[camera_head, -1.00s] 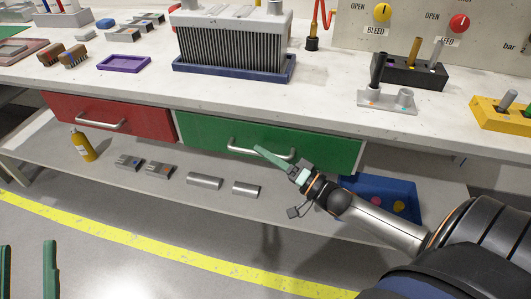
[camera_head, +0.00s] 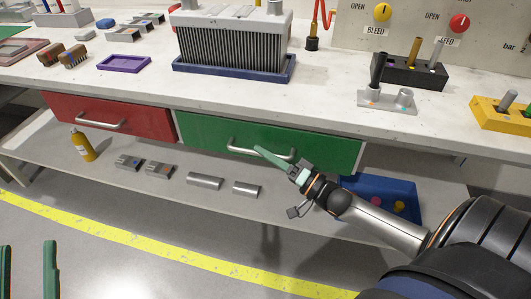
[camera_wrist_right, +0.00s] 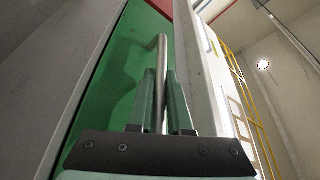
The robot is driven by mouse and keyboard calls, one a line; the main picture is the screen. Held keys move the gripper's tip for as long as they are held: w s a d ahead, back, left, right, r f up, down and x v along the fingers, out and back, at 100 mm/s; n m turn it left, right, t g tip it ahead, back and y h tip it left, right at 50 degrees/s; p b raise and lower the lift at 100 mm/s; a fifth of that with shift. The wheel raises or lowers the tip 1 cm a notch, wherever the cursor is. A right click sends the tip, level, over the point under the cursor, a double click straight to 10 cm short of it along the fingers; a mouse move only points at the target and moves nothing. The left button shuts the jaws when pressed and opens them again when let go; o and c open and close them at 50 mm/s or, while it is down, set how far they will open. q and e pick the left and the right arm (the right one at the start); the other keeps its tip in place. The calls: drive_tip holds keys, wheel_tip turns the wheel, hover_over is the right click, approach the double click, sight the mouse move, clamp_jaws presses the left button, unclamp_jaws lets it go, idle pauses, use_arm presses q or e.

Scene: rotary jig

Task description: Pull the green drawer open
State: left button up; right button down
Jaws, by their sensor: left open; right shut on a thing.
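The green drawer (camera_head: 330,151) is under the workbench top, and its front looks flush with the bench. Its silver bar handle (camera_head: 240,150) runs across the front. My right gripper (camera_head: 268,156) reaches up from the lower right and is shut on the handle. In the right wrist view, the fingers of the right gripper (camera_wrist_right: 162,105) stand on either side of the handle (camera_wrist_right: 162,60), with the green drawer front (camera_wrist_right: 120,70) behind. My left gripper (camera_head: 28,270) is open and empty at the lower left, away from the bench.
A red drawer (camera_head: 75,112) is left of the green one. The lower shelf (camera_head: 270,205) holds a yellow bottle (camera_head: 82,145), metal blocks and a blue bin (camera_head: 375,185). The bench top (camera_head: 135,88) carries a finned block (camera_head: 230,45) and other fixtures. The floor in front is clear.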

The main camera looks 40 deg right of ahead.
idle(0.3)
drive_tip(key=shift+s+a, duration=0.1)
drive_tip(key=shift+s, duration=0.05)
use_arm(q)
wheel_tip(320, 180, down, 21)
drive_tip(key=a+n+g+y+p, duration=0.1)
drive_tip(key=n+g+y+p, duration=0.35)
drive_tip(key=g, duration=0.45)
drive_tip(key=s+f+g+y+p, duration=0.1)
drive_tip(key=s+f+g+p, duration=0.2)
drive_tip(key=s+f+p, duration=0.1)
drive_tip(key=shift+s+d+f+n+g+p, duration=0.3)
drive_tip(key=shift+s+d+n+p, duration=0.15)
drive_tip(key=shift+s+p, duration=0.2)
use_arm(e)
drive_tip(key=s+a, duration=1.5)
drive_tip(key=a, duration=0.3)
drive_tip(key=shift+s, duration=0.15)
use_arm(q)
drive_tip(key=shift+y, duration=0.25)
